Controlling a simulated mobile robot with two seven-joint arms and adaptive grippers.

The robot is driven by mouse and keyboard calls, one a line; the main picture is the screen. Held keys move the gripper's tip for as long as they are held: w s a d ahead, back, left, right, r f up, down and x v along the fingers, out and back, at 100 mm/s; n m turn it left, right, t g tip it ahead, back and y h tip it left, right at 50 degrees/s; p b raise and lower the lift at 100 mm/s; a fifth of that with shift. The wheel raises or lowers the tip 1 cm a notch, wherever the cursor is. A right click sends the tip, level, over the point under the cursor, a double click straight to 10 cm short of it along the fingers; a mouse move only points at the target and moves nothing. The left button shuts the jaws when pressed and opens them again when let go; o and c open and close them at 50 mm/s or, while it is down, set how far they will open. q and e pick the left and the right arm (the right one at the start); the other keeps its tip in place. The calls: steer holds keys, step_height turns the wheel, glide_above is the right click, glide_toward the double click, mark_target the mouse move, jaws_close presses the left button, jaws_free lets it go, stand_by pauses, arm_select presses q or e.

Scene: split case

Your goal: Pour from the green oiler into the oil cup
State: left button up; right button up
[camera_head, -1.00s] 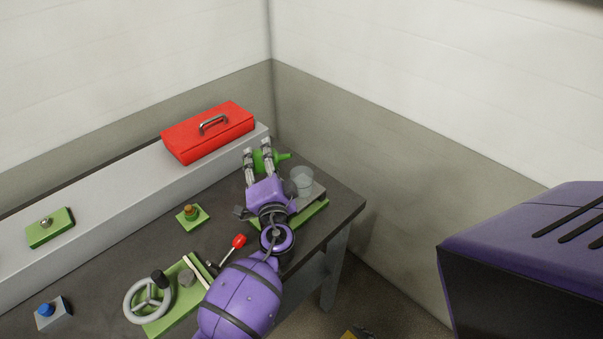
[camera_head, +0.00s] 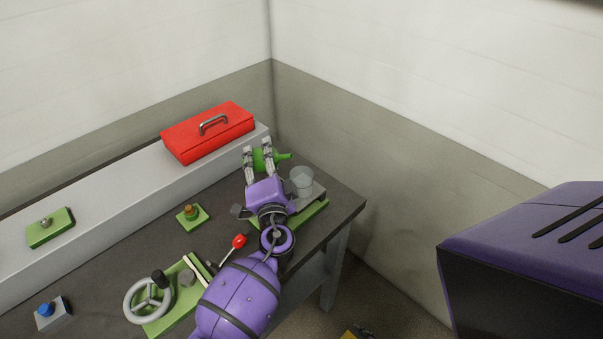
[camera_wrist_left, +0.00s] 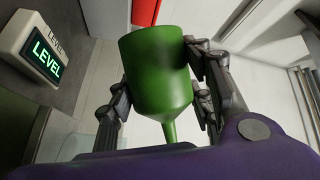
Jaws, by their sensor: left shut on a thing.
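The green oiler (camera_head: 264,160) is held by my left gripper (camera_head: 258,152) above the far right end of the bench. It lies tipped over, its spout pointing right. In the left wrist view the green oiler (camera_wrist_left: 157,75) sits between the gripper's fingers (camera_wrist_left: 158,85), with its narrow spout toward the bottom of the picture. The oil cup (camera_head: 302,180) is clear and stands close to the right of the gripper. I see no stream from the spout. My right gripper is out of view.
A red toolbox (camera_head: 207,138) rests on the grey ledge (camera_head: 110,202) behind. A green block with a brass knob (camera_head: 191,213), a red-knobbed lever (camera_head: 239,241) and a handwheel (camera_head: 148,300) are on the bench. A lit LEVEL sign (camera_wrist_left: 45,55) shows in the wrist view. Walls stand close behind.

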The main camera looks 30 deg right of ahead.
arm_select(q)
steer(key=shift+a+r+m, duration=0.1)
steer(key=shift+r+m, duration=0.05)
steer(key=shift+m, duration=0.15)
stand_by(0.6)
steer(key=shift+s+d+r+m+t+h, duration=0.2)
steer(key=shift+r+m, duration=0.1)
steer(key=shift+m, duration=0.2)
steer(key=shift+s+d+r+m+t+h, duration=0.1)
steer(key=shift+d+r+m+t, duration=0.15)
steer(key=shift+m, duration=0.25)
stand_by(0.9)
steer(key=shift+a+f+m+h, duration=0.1)
steer(key=shift+m+h, duration=0.4)
steer(key=shift+m, duration=0.5)
steer(key=shift+r+m+t+h, duration=0.35)
steer(key=shift+r+m+h, duration=0.2)
steer(key=shift+m, duration=0.45)
steer(key=shift+s+d+r+m+h, duration=0.2)
steer(key=shift+r+m+h, duration=0.35)
steer(key=shift+m, duration=0.6)
steer(key=shift+s+d+r+m+h, duration=0.15)
steer(key=shift+r+m+h, duration=0.4)
steer(key=shift+m, duration=0.6)
steer(key=shift+s+d+r+m+h, duration=0.1)
steer(key=shift+r+m+h, duration=0.25)
steer(key=shift+r+m, duration=0.25)
steer(key=shift+s+d+r+m+h, duration=0.1)
steer(key=shift+r+m+h, duration=0.2)
steer(key=shift+r+m, duration=0.25)
